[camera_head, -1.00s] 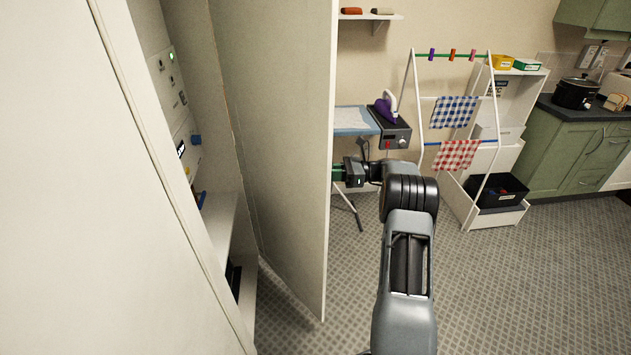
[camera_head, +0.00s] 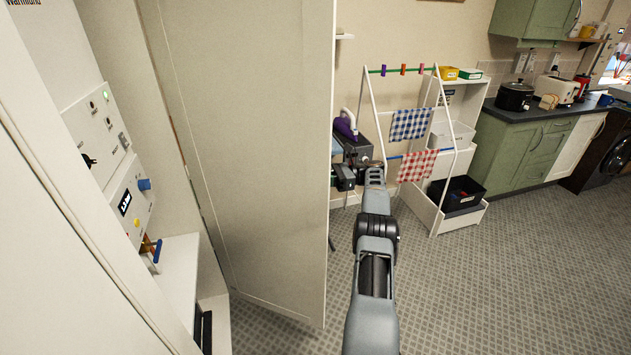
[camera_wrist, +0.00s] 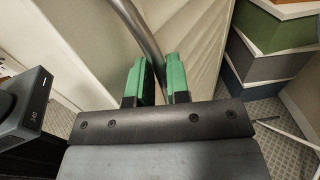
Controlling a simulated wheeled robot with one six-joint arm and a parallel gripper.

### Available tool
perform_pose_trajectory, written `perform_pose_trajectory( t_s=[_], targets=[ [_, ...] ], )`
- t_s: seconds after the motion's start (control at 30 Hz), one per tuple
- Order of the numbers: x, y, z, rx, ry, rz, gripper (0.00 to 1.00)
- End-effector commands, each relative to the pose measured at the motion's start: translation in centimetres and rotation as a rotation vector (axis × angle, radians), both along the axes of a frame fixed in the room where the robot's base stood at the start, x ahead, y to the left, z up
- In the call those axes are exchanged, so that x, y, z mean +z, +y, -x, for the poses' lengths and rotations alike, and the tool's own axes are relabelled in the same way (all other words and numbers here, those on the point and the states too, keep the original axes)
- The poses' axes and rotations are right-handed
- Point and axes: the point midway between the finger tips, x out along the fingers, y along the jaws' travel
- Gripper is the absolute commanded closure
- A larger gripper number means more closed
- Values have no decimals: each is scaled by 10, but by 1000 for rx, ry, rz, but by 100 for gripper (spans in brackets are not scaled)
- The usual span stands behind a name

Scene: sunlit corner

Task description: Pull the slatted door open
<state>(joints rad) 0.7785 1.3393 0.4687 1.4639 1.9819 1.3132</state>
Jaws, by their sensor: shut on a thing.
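The slatted door (camera_head: 255,150) stands open in the head view, its plain cream inner face toward me. Its slatted face (camera_wrist: 192,35) shows in the wrist view, with a curved metal bar handle (camera_wrist: 137,22). My gripper (camera_wrist: 159,68) has green fingertips on either side of the handle and is shut on it. In the head view, the dark gripper body (camera_head: 343,180) is at the door's free edge; the fingertips are hidden behind the door.
Inside the cupboard, a white boiler unit (camera_head: 105,135) with knobs shows at left. A drying rack (camera_head: 372,110) with checked cloths and a purple iron (camera_head: 346,126) stand beyond the door. Green kitchen cupboards (camera_head: 520,150) are at right. The grey floor (camera_head: 510,270) at right is clear.

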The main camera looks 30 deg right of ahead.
Motion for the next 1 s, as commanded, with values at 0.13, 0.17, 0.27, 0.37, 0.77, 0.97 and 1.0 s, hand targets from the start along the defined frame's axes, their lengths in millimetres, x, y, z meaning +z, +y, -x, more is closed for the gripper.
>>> perform_pose_trajectory(
  t_s=[0.13, 0.17, 0.27, 0.37, 0.77, 0.97, 1.0],
  targets=[
    [0, -3, 0, -3, -2, -2, 100],
    [1, -3, 0, -3, -2, -2, 100],
    [1, -4, 1, -5, -3, -1, 100],
    [1, -5, 1, -6, -4, -1, 100],
    [1, -9, 3, -13, -3, -1, 59],
    [1, -10, 4, -14, -3, 0, 59],
    [1, -10, 4, -14, -3, 0, 59]
  ],
)
